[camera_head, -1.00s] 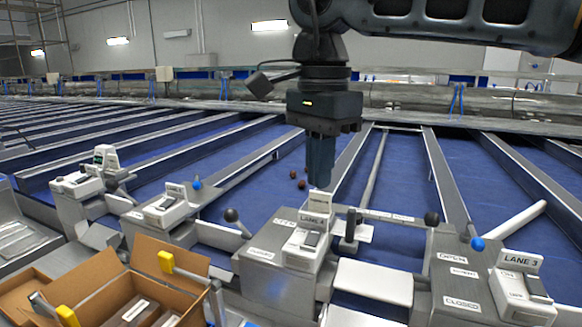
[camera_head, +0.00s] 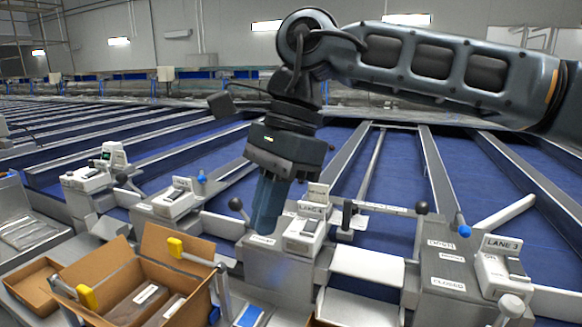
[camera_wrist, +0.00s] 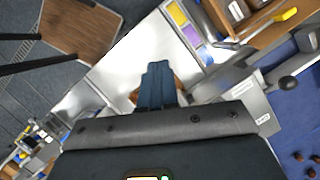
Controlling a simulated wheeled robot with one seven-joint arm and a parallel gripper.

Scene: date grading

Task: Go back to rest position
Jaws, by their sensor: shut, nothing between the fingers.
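My gripper (camera_head: 264,215) hangs from my dark arm, tilted with its fingertips down and to the left. Its blue fingers are together with nothing between them. In the head view the fingers are in front of the lane box to the left of the lane switch (camera_head: 304,232); I cannot tell if they touch it. In the wrist view the shut fingers (camera_wrist: 158,85) point over a pale metal surface (camera_wrist: 135,50), with a brown box partly hidden behind them.
An open cardboard box (camera_head: 118,262) with yellow-ended handles stands at the lower left. The LANE 3 control box (camera_head: 501,275) with levers and knobs is at the right. Blue lanes (camera_head: 395,165) run behind. Several dark dates (camera_wrist: 312,160) lie on blue in the wrist view.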

